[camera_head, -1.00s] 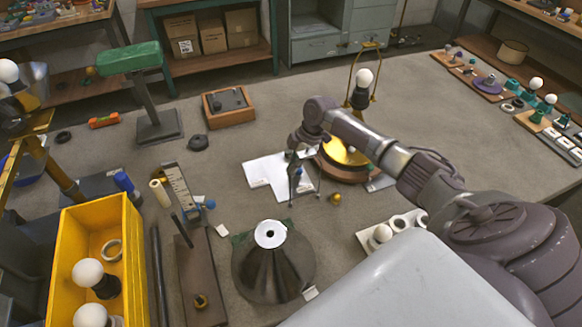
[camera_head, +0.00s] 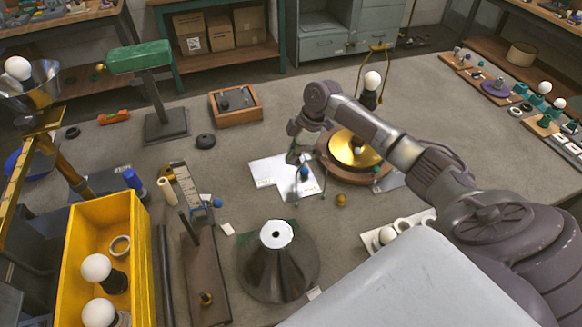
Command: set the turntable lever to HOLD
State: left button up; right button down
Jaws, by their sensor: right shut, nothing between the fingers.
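The turntable is a gold disc on a round wooden base (camera_head: 336,166), right of the picture's middle. A small thin-legged frame with a blue knob (camera_head: 304,173) stands just left of it, over white sheets. I cannot tell whether this knob belongs to the lever, and no HOLD mark is readable. My right gripper (camera_head: 296,158) hangs down from the wrist just above and beside the blue knob, shut and empty. Its fingertips are small and partly merge with the frame, so contact cannot be told. My left gripper is not in view.
A dark cone shade (camera_head: 277,270) stands in front, with a yellow bin (camera_head: 143,245) at left. A small gold ball (camera_head: 341,200) lies near the turntable. A bulb on a gold stand (camera_head: 371,85) rises behind it.

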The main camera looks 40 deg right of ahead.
jog(key=shift+b+v, duration=0.35)
jog(key=shift+v, duration=1.95)
jog(key=shift+w+d, duration=0.1)
jog(key=shift+w, duration=0.05)
